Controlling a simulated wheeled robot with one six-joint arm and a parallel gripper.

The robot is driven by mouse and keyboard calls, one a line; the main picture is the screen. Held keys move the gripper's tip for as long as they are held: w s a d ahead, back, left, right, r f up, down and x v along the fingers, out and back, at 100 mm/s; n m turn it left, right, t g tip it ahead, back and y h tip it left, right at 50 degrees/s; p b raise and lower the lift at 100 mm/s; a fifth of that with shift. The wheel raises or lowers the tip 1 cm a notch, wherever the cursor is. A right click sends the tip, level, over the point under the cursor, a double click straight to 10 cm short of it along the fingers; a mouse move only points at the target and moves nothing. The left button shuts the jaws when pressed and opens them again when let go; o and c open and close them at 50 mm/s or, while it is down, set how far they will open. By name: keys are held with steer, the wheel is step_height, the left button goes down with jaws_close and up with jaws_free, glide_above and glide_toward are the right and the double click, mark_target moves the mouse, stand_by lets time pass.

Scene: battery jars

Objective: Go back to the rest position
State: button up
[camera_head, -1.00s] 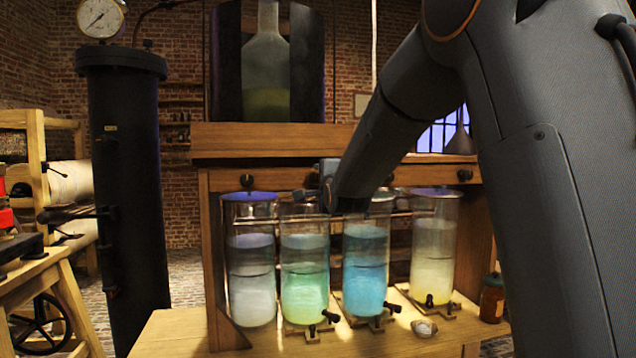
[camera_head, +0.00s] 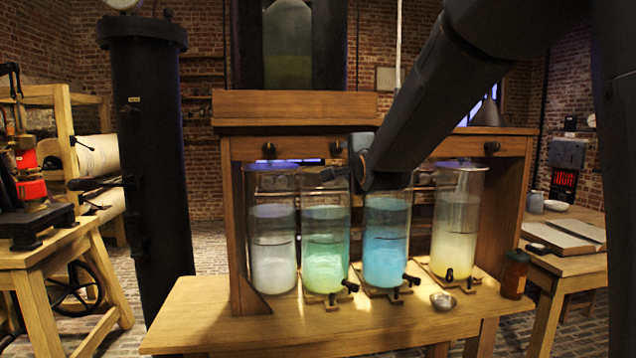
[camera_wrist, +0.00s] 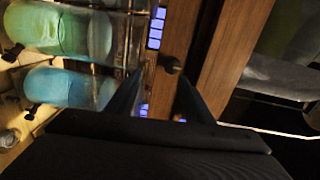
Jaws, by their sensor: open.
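My gripper (camera_head: 346,176) is open and empty in the head view, in front of the tops of the two middle jars. The arm comes down to it from the upper right. In the wrist view its two dark fingers (camera_wrist: 158,98) stand apart, with a wooden rail and a dark knob beyond them. Four glass jars stand in a row on the wooden bench: a clear whitish one (camera_head: 272,245), a green one (camera_head: 325,250), a blue one (camera_head: 386,245) and a pale yellow one (camera_head: 458,225). The gripper hides part of the upper rims of the middle jars.
A black column (camera_head: 155,170) stands to the left. A small metal cup (camera_head: 443,301) and a brown jar (camera_head: 514,275) sit at the bench's right. A side table (camera_head: 575,265) stands further right.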

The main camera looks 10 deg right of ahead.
steer(key=s+f+n+g, duration=0.6)
steer(key=s+f, duration=0.6)
steer(key=f, duration=0.3)
steer(key=s+f+n+g, duration=0.6)
steer(key=s+f, duration=0.6)
steer(key=f, duration=0.3)
steer(key=s+f+n+g, duration=0.2)
steer(key=s, duration=0.5)
steer(key=s+f+n+g, duration=0.3)
steer(key=s, duration=0.5)
steer(key=shift+a+f+n, duration=0.15)
steer(key=shift+a+n, duration=0.15)
